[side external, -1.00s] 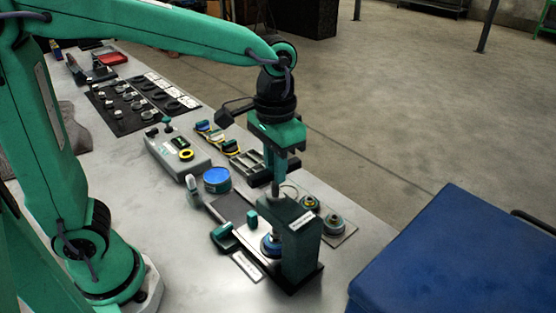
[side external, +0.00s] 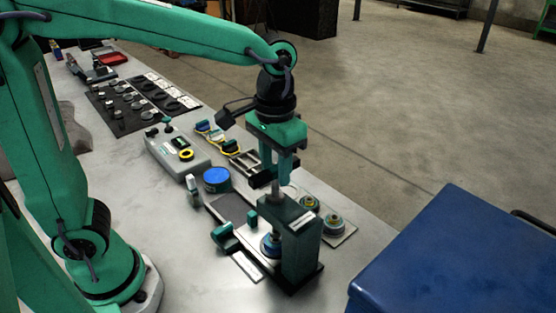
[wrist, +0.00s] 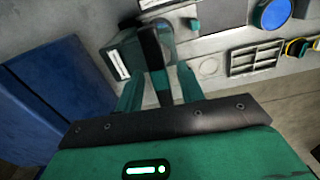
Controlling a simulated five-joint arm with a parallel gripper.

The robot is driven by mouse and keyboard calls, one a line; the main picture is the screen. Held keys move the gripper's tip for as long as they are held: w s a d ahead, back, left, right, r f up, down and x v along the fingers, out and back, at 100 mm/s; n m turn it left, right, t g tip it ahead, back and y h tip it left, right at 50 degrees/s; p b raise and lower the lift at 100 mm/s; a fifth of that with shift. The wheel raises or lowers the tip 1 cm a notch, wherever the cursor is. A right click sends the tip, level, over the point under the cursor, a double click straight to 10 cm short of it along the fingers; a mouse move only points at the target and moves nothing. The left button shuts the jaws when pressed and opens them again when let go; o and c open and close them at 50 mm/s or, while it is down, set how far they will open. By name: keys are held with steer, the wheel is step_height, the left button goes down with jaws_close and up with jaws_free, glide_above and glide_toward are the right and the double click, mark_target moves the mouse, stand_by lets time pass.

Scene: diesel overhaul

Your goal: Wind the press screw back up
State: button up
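The press (side external: 302,245) stands upright on its dark base at the near end of the bench. Its screw (side external: 276,194) rises from the top of the frame, with a black crossbar handle (side external: 262,180) at its head. In the wrist view the dark bar (wrist: 151,50) lies between my fingers. My gripper (side external: 277,176) points down over the screw, its green fingers on either side of the bar. I cannot tell whether the fingers press on it. A blue-topped part (side external: 270,245) sits under the press, partly hidden by the frame.
A blue tin (side external: 217,180), a grey tester box (side external: 178,154) and a slotted tray (side external: 247,162) stand behind the press. A plate with round parts (side external: 334,223) lies to its right. A blue cabinet (side external: 460,255) is at the right front.

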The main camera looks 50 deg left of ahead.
steer(key=shift+r, duration=2.75)
steer(key=shift+r, duration=2)
steer(key=shift+a, duration=0.1)
steer(key=s+a+f+t, duration=0.5)
steer(key=s+a+f, duration=0.3)
steer(key=s+a, duration=0.2)
steer(key=shift+a+n+t, duration=0.3)
steer(key=shift+a, duration=0.6)
